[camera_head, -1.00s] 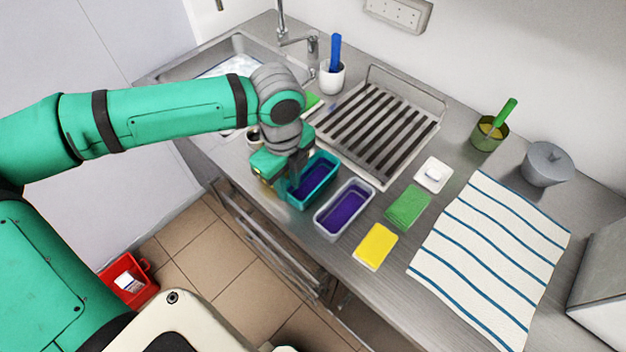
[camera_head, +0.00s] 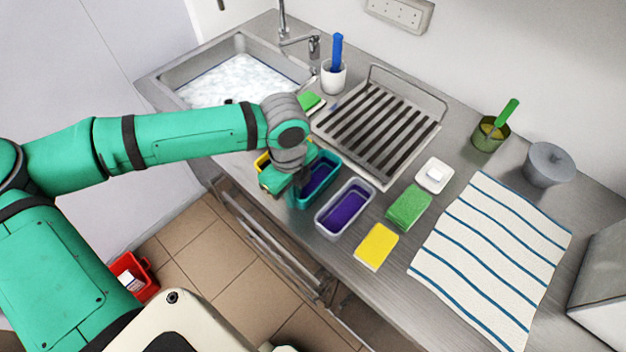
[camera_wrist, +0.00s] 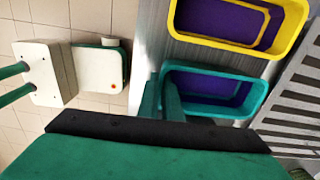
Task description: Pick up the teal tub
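The teal tub (camera_head: 331,178) stands on the steel counter with purple contents, between a yellow tub and a pale grey tub. It also shows in the wrist view (camera_wrist: 254,97). My gripper (camera_head: 298,187) points down at the teal tub's near left end and hides part of it. In the wrist view the two teal fingers of my gripper (camera_wrist: 161,98) are close together at the tub's left wall. A narrow gap shows between them. Whether they press on the wall is not clear.
The yellow tub (camera_wrist: 178,20) is close beside the teal tub. The pale grey tub (camera_head: 320,222) is on its other side. A drain rack (camera_head: 432,128) lies behind. A green sponge (camera_head: 408,206), a yellow sponge (camera_head: 376,246) and a striped towel (camera_head: 490,260) lie to the right.

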